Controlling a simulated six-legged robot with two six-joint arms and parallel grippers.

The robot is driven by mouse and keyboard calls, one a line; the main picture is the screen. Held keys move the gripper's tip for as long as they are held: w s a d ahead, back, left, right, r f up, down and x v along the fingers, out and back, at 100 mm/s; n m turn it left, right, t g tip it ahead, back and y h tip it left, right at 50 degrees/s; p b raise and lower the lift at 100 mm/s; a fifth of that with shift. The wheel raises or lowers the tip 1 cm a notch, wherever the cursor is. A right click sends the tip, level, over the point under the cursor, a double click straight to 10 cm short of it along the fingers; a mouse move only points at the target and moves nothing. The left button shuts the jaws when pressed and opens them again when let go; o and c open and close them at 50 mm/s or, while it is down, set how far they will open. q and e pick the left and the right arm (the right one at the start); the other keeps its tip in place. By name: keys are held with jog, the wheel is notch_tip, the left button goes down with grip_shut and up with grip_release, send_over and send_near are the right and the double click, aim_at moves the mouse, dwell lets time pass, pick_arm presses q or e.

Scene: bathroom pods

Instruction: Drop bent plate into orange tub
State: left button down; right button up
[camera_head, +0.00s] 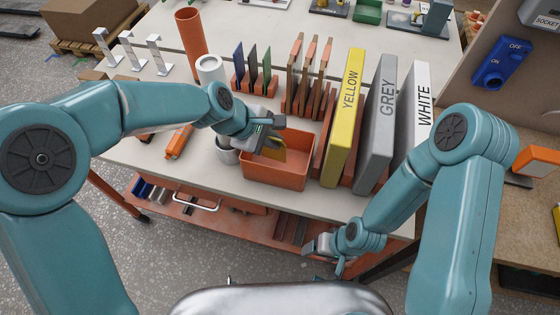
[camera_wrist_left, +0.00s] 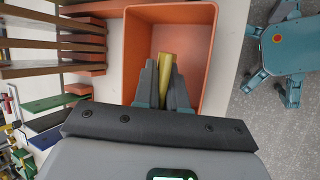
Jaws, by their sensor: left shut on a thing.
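My left gripper (camera_head: 268,138) is shut on the bent plate (camera_head: 273,154), a yellow piece with an angled shape. It holds the plate at the orange tub (camera_head: 276,178), over its open top. In the left wrist view the bent plate (camera_wrist_left: 166,66) shows between the two fingers (camera_wrist_left: 162,82), with the tub (camera_wrist_left: 208,12) around and behind them. How deep the plate reaches into the tub is hard to judge. My right gripper (camera_head: 328,249) hangs low in front of the table's front edge, away from the tub. Its finger gap is unclear.
Yellow (camera_head: 345,115), grey (camera_head: 378,125) and white (camera_head: 413,110) upright boards stand right of the tub. Slotted racks with thin boards (camera_head: 308,75) stand behind it. A white cylinder (camera_head: 211,69), an orange tube (camera_head: 191,33) and an orange bottle-like item (camera_head: 179,141) are to its left.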

pick_arm(q)
jog(key=shift+w+a, duration=0.15)
jog(key=c, duration=1.3)
grip_release()
jog(key=shift+w, duration=0.1)
jog(key=shift+o, duration=1)
jog(key=v, duration=1.6)
jog(key=shift+b, duration=0.4)
jog(key=shift+r, duration=0.15)
